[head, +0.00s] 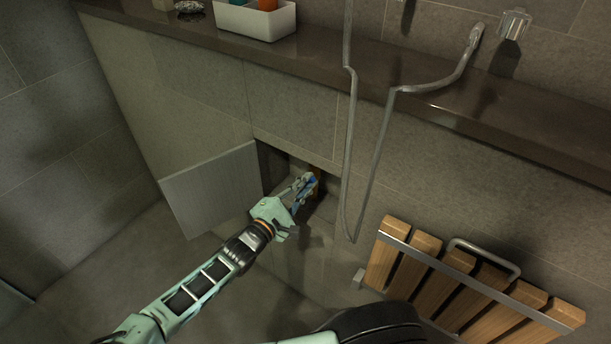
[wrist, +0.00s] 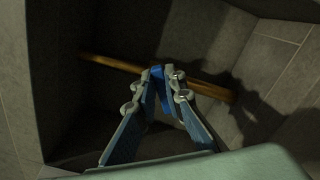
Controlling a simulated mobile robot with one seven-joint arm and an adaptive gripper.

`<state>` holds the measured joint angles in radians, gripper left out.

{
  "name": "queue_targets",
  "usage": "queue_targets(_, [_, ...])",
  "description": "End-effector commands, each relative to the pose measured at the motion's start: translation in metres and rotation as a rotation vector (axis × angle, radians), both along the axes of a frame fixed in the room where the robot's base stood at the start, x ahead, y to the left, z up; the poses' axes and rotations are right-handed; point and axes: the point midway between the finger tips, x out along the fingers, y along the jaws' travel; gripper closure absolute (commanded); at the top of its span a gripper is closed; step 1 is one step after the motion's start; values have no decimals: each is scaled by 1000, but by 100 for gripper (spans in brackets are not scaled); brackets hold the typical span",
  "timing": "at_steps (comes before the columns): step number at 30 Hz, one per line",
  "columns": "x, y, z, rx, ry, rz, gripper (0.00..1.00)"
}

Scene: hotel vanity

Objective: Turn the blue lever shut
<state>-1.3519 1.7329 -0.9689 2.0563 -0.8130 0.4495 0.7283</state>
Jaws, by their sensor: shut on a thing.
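The blue lever (wrist: 156,73) shows in the wrist view between my fingertips, at a copper-coloured pipe (wrist: 207,87) that crosses a dark wall recess. My gripper (wrist: 163,82) is shut on the lever, with a finger on each side of it. Most of the lever is hidden by the fingers, so its exact angle to the pipe is hard to tell. In the head view my gripper (head: 307,187) reaches into the recess, next to a short visible part of the pipe (head: 317,176).
A grey panel door (head: 212,188) stands open left of the recess. A shower hose (head: 368,190) hangs to its right. A slatted wooden seat (head: 470,285) is at lower right. A dark ledge (head: 330,62) with a white tray (head: 255,21) runs above.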

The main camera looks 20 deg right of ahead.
Motion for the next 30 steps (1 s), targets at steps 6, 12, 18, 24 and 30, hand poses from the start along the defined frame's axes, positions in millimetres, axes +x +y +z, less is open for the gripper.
queue_targets(6, [-2,-1,-1,109,-167,0,100])
queue_targets(12, [-3,-1,-5,200,-303,-1,100])
queue_targets(18, [-3,-2,-8,267,-401,-1,100])
queue_targets(24, [-3,-2,-9,307,-462,-2,100])
queue_targets(30, [-3,-2,-10,324,-488,-2,100])
